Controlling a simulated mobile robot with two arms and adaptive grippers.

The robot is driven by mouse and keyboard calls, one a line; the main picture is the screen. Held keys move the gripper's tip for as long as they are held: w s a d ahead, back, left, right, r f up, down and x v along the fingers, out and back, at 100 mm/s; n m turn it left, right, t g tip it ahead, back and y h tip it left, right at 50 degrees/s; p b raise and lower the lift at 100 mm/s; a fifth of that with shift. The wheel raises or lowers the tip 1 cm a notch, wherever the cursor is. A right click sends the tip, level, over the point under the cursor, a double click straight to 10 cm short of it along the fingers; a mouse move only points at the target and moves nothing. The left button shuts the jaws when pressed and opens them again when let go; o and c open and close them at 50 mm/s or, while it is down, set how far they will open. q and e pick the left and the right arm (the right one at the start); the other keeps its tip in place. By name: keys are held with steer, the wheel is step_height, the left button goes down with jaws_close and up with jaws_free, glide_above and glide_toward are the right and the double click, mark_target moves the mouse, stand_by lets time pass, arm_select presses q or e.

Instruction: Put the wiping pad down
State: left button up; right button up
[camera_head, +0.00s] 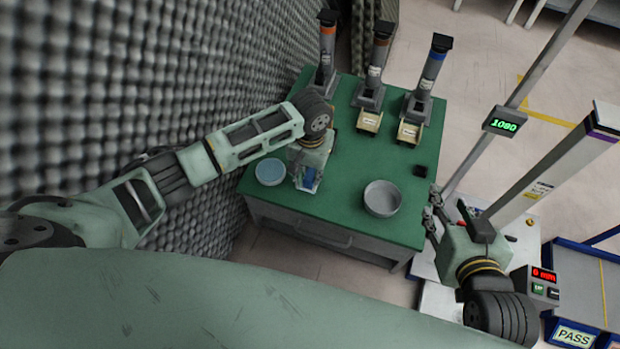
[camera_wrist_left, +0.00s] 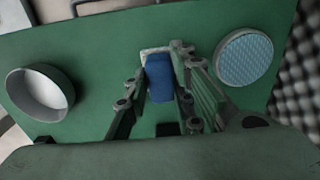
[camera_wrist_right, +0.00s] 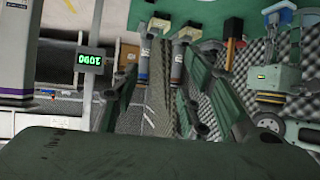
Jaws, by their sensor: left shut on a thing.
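The wiping pad (camera_wrist_left: 160,80), a blue block with a pale far edge, sits between the fingers of my left gripper (camera_wrist_left: 158,88) in the left wrist view. In the head view the pad (camera_head: 309,178) is a small blue patch under my left gripper (camera_head: 306,181), at the front left of the green table (camera_head: 337,200). My left gripper is shut on it, pointing down. I cannot tell whether the pad touches the table. My right gripper (camera_head: 433,213) is off the table's right edge, empty, with its fingers apart in the right wrist view (camera_wrist_right: 160,75).
A round dish with a light blue inside (camera_head: 270,172) is left of the pad; a grey bowl (camera_head: 382,198) is right of it. Three dispensers (camera_head: 368,92) line the back. A small black block (camera_head: 420,171) lies near the right edge. Foam wall (camera_head: 130,70) borders the left.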

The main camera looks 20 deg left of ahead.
arm_select(q)
step_height(320, 180, down, 2)
steer(key=shift+f+b, duration=0.1)
steer(key=shift+b, duration=0.2)
arm_select(e)
steer(key=r+t, duration=0.1)
steer(key=w+r, duration=0.1)
steer(key=r, duration=0.1)
steer(key=w+a+r+t, duration=0.1)
steer(key=shift+w+a+r+t+y, duration=0.1)
steer(key=shift+w+r+t+y, duration=0.1)
steer(key=shift+w+t+y, duration=0.15)
steer(key=shift+s, duration=0.15)
arm_select(q)
steer(key=o, duration=1)
arm_select(e)
steer(key=shift+f, duration=0.1)
